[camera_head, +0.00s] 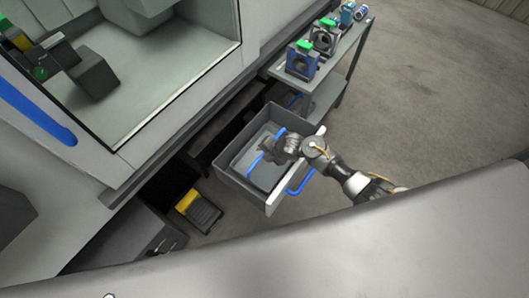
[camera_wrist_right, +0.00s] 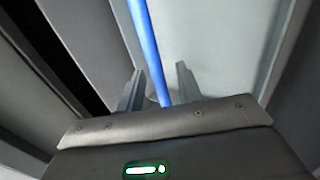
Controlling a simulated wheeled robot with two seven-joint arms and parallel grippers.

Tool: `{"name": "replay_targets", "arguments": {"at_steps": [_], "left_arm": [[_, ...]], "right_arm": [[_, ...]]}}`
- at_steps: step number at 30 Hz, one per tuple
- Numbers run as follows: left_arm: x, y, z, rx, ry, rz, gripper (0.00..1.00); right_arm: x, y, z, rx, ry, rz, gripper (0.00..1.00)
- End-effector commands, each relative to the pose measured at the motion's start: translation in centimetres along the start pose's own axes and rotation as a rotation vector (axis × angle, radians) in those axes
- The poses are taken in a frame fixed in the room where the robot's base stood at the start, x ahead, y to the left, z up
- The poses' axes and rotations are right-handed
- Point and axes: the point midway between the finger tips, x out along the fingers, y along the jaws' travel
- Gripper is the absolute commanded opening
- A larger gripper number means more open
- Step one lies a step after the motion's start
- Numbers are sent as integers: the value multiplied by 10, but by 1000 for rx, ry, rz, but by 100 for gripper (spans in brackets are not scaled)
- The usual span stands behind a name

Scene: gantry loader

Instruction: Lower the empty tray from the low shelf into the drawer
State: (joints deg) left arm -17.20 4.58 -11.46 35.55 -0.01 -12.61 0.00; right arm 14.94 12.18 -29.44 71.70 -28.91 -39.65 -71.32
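The drawer (camera_head: 230,182) stands pulled open below the machine, with a blue handle (camera_head: 301,182) on its light front. A grey tray (camera_head: 262,174) with a blue bar handle (camera_head: 255,163) is inside the drawer's walls. Whether it rests on the drawer floor I cannot tell. My right gripper (camera_head: 265,150) is over the tray at its handle and hides part of it. In the right wrist view, the blue handle (camera_wrist_right: 148,45) runs between the two fingers of my right gripper (camera_wrist_right: 160,90), which stand apart with gaps beside it. My left gripper is not in view.
A grey bench (camera_head: 335,62) behind the drawer carries blue and dark fixtures with green tops (camera_head: 302,62); its lower shelf (camera_head: 325,98) shows partly. The machine (camera_head: 165,100) rises at left. A black and yellow pedal (camera_head: 199,211) lies on the floor. Floor at right is clear.

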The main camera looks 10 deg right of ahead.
Motion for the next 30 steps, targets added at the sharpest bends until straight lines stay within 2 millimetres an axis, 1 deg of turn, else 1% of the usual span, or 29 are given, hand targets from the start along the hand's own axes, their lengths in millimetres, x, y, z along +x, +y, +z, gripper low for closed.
{"name": "replay_targets", "arguments": {"at_steps": [8, 11, 14, 21, 24, 27, 30], "left_arm": [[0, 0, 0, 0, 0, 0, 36], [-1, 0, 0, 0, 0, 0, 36], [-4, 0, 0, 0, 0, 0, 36], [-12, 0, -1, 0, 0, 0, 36], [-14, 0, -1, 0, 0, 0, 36], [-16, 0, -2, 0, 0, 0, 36], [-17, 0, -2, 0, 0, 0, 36]], "right_arm": [[0, -2, 0, 0, 1, -4, 38], [-6, -1, 0, 0, 0, -3, 38], [-19, -1, 0, -1, 0, -1, 38], [-68, 0, 1, -2, -2, 0, 38], [-85, 0, 1, -3, -1, -1, 38], [-97, 0, 0, -1, 0, 0, 38], [-105, 0, 0, -1, 0, -1, 38]]}}
